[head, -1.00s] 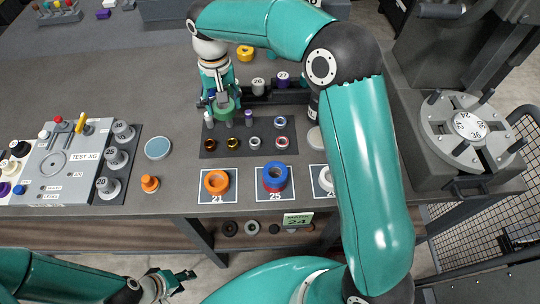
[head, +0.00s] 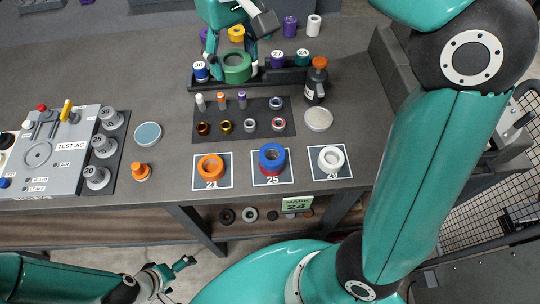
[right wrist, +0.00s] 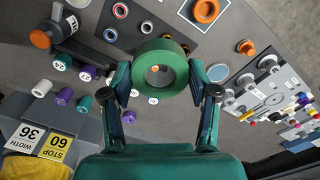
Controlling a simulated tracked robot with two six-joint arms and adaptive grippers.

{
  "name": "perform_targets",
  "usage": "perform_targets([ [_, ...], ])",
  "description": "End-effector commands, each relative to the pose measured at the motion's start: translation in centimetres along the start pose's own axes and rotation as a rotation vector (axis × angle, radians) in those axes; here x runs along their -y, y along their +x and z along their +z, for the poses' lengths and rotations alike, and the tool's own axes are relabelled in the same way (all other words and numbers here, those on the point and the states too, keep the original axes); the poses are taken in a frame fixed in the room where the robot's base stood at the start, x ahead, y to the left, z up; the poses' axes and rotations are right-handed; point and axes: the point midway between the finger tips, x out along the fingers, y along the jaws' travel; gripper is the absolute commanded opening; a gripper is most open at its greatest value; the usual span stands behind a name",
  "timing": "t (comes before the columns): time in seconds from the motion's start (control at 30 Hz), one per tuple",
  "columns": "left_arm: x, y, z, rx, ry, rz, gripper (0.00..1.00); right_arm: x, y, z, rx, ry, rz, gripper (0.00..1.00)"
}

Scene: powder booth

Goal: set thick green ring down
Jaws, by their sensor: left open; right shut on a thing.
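The thick green ring (head: 237,76) is held by my right gripper (head: 236,58), in front of or over the black rack (head: 262,79). The right wrist view shows the green ring (right wrist: 144,56) between the two fingertips of my right gripper (right wrist: 160,76), its hole facing the camera. Whether the ring touches the rack or bench cannot be told. My left gripper (head: 180,270) is open and empty, low in front of the bench.
Near the ring stand a blue-and-white 30 spool (head: 201,71), a purple 27 spool (head: 276,59) and a green 24 spool (head: 303,57). A dark bottle with an orange cap (head: 316,84) is right. Orange (head: 211,166), blue (head: 271,155) and white (head: 332,159) rings lie on front cards.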

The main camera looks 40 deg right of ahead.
Motion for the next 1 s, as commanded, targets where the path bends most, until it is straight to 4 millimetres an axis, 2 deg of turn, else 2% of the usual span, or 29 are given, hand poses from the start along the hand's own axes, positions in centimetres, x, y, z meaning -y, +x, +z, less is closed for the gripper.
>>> perform_targets([
  [0.03, 0.3, 0.8, 0.0, 0.000, 0.000, 0.000, 1.00, -0.1, -1.1, 2.0, -0.010, -0.041, -0.005, 0.14],
  [0.1, 0.4, 1.2, 0.0, 0.000, 0.000, 0.000, 1.00, -0.4, -2.5, 4.4, -0.007, -0.092, -0.008, 0.14],
  [0.2, 0.5, 1.5, 0.0, 0.000, 0.000, 0.000, 1.00, -0.8, -3.9, 6.9, -0.003, -0.146, -0.011, 0.14],
  [0.37, 0.7, 2.0, 0.0, 0.000, 0.000, 0.000, 1.00, -1.1, -3.6, 8.6, 0.004, -0.181, -0.012, 0.14],
  [0.47, 0.9, 2.4, 0.0, 0.000, 0.000, 0.000, 1.00, -1.1, -1.8, 8.7, 0.007, -0.183, -0.012, 0.14],
  [0.8, 1.4, 3.9, 0.0, 0.000, 0.000, 0.000, 1.00, -1.0, 7.1, 8.7, 0.008, -0.180, -0.012, 0.14],
  [1.0, 1.5, 4.2, 0.0, 0.000, 0.000, 0.000, 1.00, -0.9, 10.4, 8.6, 0.005, -0.180, -0.012, 0.14],
])
